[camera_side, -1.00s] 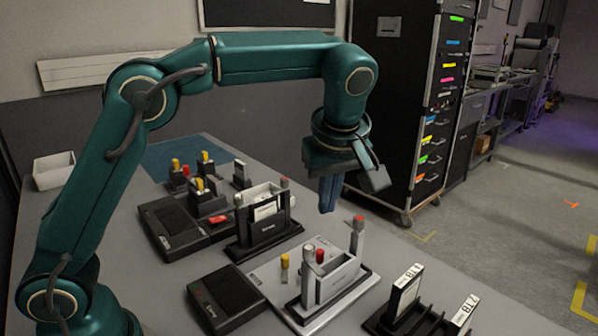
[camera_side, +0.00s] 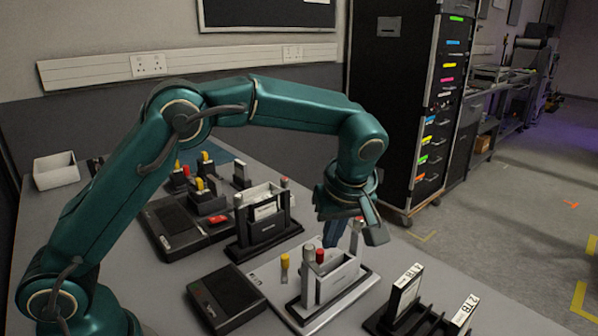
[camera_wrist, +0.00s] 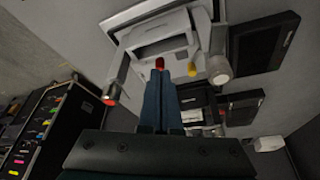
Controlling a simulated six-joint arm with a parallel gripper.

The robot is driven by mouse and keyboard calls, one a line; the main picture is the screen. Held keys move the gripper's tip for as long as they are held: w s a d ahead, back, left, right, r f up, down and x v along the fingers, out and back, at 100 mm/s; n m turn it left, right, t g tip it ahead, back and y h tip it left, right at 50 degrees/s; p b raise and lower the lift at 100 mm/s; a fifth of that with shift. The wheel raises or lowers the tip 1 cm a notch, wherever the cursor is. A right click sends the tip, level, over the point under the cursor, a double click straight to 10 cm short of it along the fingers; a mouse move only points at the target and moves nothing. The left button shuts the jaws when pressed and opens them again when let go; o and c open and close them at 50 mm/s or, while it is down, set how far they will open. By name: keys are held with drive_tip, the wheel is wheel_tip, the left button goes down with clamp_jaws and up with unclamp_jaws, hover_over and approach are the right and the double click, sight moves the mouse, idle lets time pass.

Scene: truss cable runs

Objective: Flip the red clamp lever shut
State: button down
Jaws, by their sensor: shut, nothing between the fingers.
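A short red-capped lever (camera_side: 320,256) stands upright on the near pale fixture (camera_side: 345,278), beside its open box. In the wrist view the red cap (camera_wrist: 159,63) shows just beyond my fingertips; I cannot tell whether they touch it. A taller grey post with a red tip (camera_side: 357,223) stands at the box's far end, and this tip (camera_wrist: 110,99) is at the left in the wrist view. Which of the two red parts is the clamp lever is not clear. My gripper (camera_side: 331,240) is shut and empty, pointing down over the fixture; it also shows in the wrist view (camera_wrist: 161,76).
A yellow-capped lever (camera_side: 285,262) and a grey-knobbed post (camera_side: 308,252) stand close to the red cap. A dark fixture (camera_side: 264,222) is behind and a black slotted rack (camera_side: 430,318) at front right. A black box (camera_side: 226,296) lies left.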

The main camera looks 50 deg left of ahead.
sight(319, 262)
drive_tip(key=x, duration=0.5)
drive_tip(key=shift+a+f, duration=0.1)
drive_tip(key=shift+f, duration=0.25)
drive_tip(key=shift+s+a+m+t+h, duration=0.15)
drive_tip(key=shift+a+m+t+h, duration=0.25)
drive_tip(key=shift+m, duration=0.8)
drive_tip(key=shift+s+a+m+t, duration=0.15)
drive_tip(key=shift+a+m+t, duration=0.15)
drive_tip(key=shift+a+m, duration=0.55)
drive_tip(key=m, duration=0.1)
drive_tip(key=a+m+h, duration=0.1)
drive_tip(key=m, duration=0.2)
drive_tip(key=shift+a+m+t+h, duration=0.25)
drive_tip(key=shift+a+t+h, duration=0.05)
drive_tip(key=shift+t, duration=0.1)
drive_tip(key=shift+w+a, duration=0.15)
drive_tip(key=shift+w, duration=0.1)
drive_tip(key=shift+w+a, duration=0.55)
drive_tip(key=shift+a, duration=0.3)
drive_tip(key=shift+d, duration=0.15)
